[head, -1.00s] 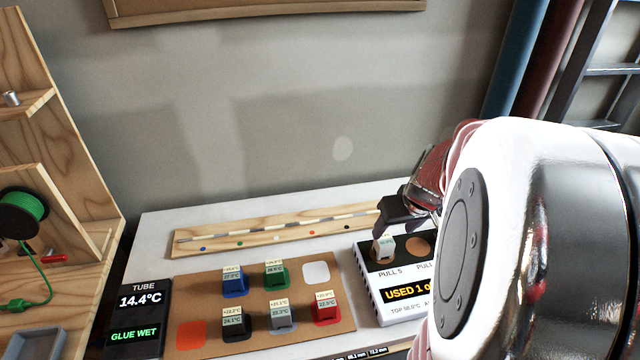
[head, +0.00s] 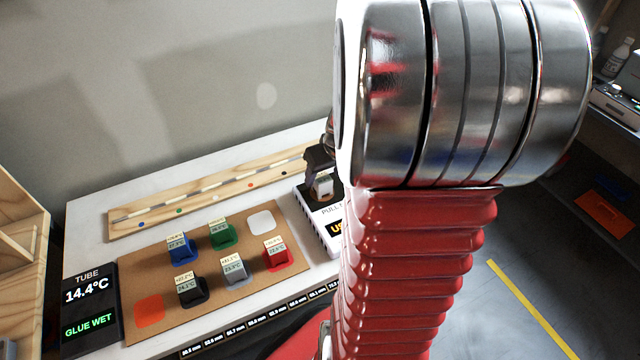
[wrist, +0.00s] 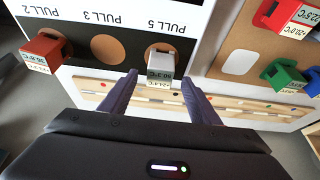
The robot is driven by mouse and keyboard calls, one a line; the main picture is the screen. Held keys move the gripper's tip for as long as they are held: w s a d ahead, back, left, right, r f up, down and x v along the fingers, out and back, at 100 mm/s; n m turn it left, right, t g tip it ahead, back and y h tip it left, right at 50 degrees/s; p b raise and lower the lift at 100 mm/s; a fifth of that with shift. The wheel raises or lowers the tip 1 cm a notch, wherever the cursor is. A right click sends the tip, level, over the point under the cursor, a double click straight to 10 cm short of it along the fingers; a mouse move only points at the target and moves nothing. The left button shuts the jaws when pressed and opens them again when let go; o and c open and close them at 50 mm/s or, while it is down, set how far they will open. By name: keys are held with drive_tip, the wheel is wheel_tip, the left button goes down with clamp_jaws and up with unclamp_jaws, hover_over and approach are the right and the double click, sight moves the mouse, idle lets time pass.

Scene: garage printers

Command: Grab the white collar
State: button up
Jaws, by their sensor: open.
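The white collar (wrist: 160,62) stands on the PULL 5 spot of the black-topped station in the wrist view, with a temperature tag on it. It also shows in the head view (head: 323,186), beside my arm. My gripper (wrist: 159,78) is open, with one dark finger on each side of the tagged end of the collar. I cannot tell whether either finger touches it. In the head view my gripper (head: 319,160) is just above and behind the collar, partly hidden by my arm.
A red collar (wrist: 42,50) stands at PULL 2; the PULL 3 spot (wrist: 108,48) is empty. A brown board (head: 215,270) left of the station holds several coloured collars, with bare white and orange patches. A wooden rail (head: 210,195) lies behind it.

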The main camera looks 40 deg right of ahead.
sight(323, 178)
drive_tip(key=shift+x, duration=2.45)
drive_tip(key=shift+s, duration=0.1)
drive_tip(key=shift+c, duration=0.4)
drive_tip(key=c, duration=1.1)
drive_tip(key=shift+o, duration=0.2)
wheel_tip(323, 178, up, 10)
